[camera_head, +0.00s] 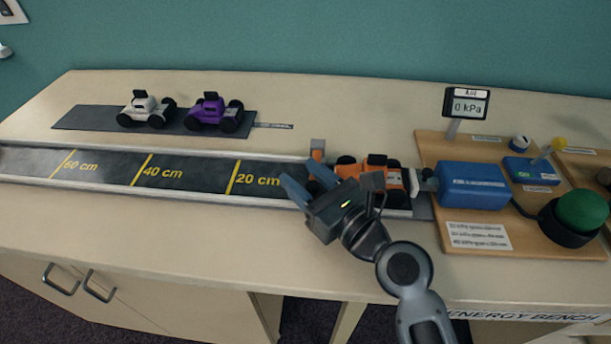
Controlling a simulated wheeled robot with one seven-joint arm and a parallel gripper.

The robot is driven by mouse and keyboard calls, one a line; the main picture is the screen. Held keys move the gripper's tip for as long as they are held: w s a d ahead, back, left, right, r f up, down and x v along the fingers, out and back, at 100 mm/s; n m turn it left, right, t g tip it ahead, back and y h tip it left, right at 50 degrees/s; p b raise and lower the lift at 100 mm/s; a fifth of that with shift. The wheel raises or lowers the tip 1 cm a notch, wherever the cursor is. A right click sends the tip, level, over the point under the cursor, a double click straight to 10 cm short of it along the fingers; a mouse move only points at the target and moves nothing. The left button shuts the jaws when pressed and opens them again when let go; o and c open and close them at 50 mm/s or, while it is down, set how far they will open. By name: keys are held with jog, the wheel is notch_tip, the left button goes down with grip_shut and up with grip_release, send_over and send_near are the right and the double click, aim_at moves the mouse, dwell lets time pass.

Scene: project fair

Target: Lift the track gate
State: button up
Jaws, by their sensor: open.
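The track (107,172) is a dark lane with pale rails and yellow distance marks. What looks like the track gate, a small orange piece with a grey-brown top (317,149), stands at the far rail just left of the orange car (376,165). Its lower part is hidden behind my gripper. My gripper (304,178) is open and empty, over the track near the 20 cm mark. Its blue-grey fingers point up and left, with the gate just beyond them in the picture. I cannot tell whether they touch it. My arm hides part of the orange car.
A white car (147,110) and a purple car (212,112) stand on a dark strip (80,119) behind the track. To the right, a wooden board (436,150) bears a blue tank (472,186), a 0 kPa display (467,105) and a green dome (581,210). The bench front is clear.

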jog(key=shift+c, duration=0.5)
grip_shut()
